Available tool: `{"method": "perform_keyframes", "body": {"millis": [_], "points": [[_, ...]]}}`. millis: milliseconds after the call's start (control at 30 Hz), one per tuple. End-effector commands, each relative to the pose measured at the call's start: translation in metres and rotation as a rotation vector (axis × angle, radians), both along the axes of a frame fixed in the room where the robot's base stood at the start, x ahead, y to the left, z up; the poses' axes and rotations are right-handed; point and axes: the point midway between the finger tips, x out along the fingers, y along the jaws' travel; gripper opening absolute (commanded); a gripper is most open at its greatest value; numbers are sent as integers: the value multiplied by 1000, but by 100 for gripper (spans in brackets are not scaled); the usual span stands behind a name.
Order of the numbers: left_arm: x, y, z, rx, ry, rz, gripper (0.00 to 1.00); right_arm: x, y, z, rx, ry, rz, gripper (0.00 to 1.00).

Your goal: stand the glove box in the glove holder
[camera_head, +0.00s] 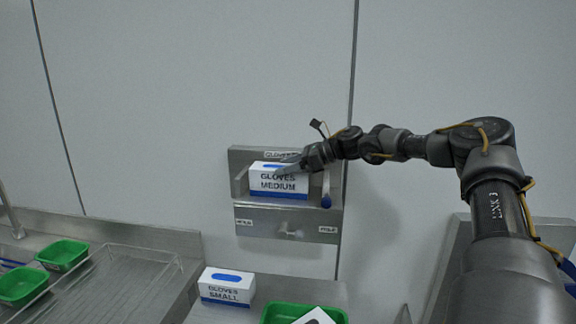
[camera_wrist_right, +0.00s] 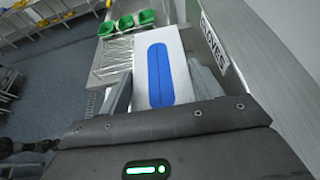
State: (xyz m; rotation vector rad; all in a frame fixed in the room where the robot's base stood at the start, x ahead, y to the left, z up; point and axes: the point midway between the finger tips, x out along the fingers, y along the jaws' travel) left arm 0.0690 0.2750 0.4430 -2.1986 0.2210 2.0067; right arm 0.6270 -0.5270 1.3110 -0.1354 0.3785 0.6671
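The white-and-blue glove box marked "GLOVES MEDIUM" (camera_head: 278,184) is upright at the metal glove holder (camera_head: 290,222) on the wall, under a "GLOVES" label. Its lower edge is at the holder's ledge; I cannot tell whether it rests fully there. My right gripper (camera_head: 290,164) is at the top of this box. In the right wrist view, the box top with its blue oval (camera_wrist_right: 160,75) lies between the two fingers (camera_wrist_right: 162,88), which appear to press its sides. My left gripper is not in view.
A second box marked "GLOVES SMALL" (camera_head: 227,287) stands on the counter below. Green trays (camera_head: 63,254) sit at the left and another (camera_head: 285,312) at the front. The wall left of the holder is clear.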

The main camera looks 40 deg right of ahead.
Motion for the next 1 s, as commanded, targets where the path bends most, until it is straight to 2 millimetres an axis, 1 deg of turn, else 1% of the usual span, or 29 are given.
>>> {"method": "perform_keyframes", "body": {"millis": [33, 133, 167, 467, 567, 767, 1000], "points": [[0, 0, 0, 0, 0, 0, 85, 0, 0, 0, 0, 0, 0, 71], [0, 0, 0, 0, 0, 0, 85, 0, 0, 0, 1, 1, 0, 84], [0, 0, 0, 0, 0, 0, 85, 0, 0, 0, 1, 1, 0, 85], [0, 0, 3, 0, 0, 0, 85, 0, 0, 2, 1, 1, 0, 85], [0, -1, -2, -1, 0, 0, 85, -4, -3, 2, 0, -1, -2, 85], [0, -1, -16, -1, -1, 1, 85, -22, -19, 12, 0, -6, -2, 85], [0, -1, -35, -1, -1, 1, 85, -53, -42, 28, 1, -6, -1, 85]]}}
